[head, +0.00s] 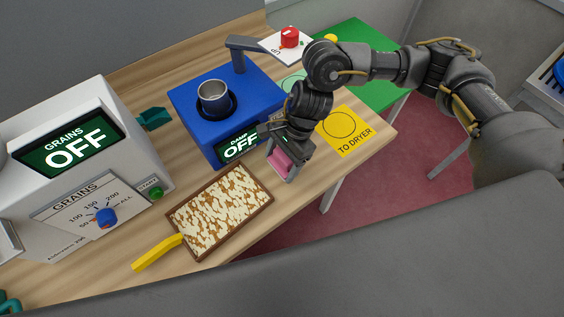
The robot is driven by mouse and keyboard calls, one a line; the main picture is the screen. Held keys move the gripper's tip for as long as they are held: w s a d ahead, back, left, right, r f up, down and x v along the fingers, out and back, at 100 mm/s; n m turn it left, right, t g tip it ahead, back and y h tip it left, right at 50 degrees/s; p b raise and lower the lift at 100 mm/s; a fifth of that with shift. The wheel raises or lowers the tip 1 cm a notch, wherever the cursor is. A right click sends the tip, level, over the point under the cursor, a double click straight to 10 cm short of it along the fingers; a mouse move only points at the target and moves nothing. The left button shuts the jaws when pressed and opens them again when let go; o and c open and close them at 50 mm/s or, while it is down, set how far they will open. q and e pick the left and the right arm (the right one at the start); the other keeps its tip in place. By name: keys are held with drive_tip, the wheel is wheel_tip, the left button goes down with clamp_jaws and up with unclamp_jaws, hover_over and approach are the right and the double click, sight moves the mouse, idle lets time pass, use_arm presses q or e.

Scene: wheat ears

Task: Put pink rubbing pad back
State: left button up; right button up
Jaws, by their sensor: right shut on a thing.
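The pink rubbing pad (278,163) is held in my right gripper (285,172), which is shut on it. The gripper hangs above the wooden table, between the blue machine and the table's front edge. The pad is partly covered by the gripper's fingers, and I cannot tell whether it touches the table. A brown-rimmed tray (268,196) with a yellow handle (157,253) lies just left of the gripper and holds pale grains on a brown bed. My left gripper is not in view.
A white grain counter (92,105) showing OFF stands at the left. A blue machine (195,122) with a metal cup (214,96) stands behind the tray. A yellow TO DRYER card (352,141) lies right of the gripper. A green surface (385,90) is at the back right.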

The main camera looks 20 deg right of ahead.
sight(282, 167)
drive_tip(key=shift+w+d+f, duration=0.1)
drive_tip(key=shift+f, duration=0.05)
wheel_tip(282, 167, down, 3)
drive_tip(key=shift+w+d+f+p, duration=0.1)
drive_tip(key=shift+w+p, duration=0.05)
drive_tip(key=shift+p, duration=0.35)
drive_tip(key=shift+f, duration=0.1)
drive_tip(key=shift+f+b, duration=0.2)
drive_tip(key=shift+b, duration=0.1)
drive_tip(key=o, duration=1)
drive_tip(key=shift+r, duration=0.1)
